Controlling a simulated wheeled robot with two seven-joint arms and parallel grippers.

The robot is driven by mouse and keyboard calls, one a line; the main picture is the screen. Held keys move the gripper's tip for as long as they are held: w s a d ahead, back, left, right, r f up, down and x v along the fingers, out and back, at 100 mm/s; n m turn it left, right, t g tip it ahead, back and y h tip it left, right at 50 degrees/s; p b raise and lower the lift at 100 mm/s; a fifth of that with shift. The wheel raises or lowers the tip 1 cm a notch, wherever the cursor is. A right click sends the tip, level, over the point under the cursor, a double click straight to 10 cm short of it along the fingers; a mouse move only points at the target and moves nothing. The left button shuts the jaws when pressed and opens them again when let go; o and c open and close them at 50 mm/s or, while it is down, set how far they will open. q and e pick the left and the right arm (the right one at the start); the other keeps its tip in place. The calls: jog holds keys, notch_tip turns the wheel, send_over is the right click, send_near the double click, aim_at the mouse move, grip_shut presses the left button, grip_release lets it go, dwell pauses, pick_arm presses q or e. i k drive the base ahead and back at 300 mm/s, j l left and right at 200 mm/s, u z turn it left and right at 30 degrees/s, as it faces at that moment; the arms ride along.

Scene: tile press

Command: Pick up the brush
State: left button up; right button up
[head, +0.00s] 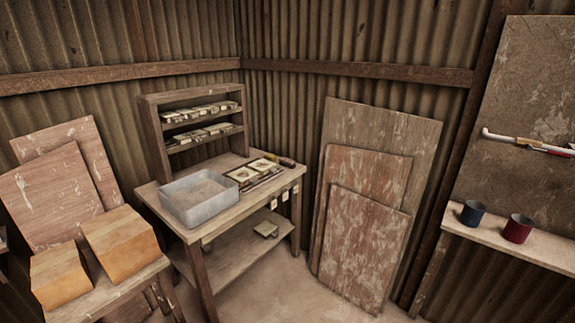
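I cannot make out the brush for certain. A small dark, reddish item (287,162) lies at the back right corner of the wooden workbench (228,216); it is too small to tell whether it is a brush. Next to it, a tray (241,174) holds light square tiles. A grey metal bin (196,209) stands on the bench's left part. Neither of my grippers shows in the head view.
A two-shelf rack (151,138) with several small items stands at the bench's back. Two wooden blocks (122,238) (60,275) sit on a left table. Boards (363,245) lean on the wall.

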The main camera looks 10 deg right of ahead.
aim_at(290, 164)
jog(key=i+l+u, duration=0.45)
jog(key=i+l, duration=0.2)
jog(key=i, duration=0.6)
jog(key=i+l+u, duration=0.5)
jog(key=i+l, duration=0.65)
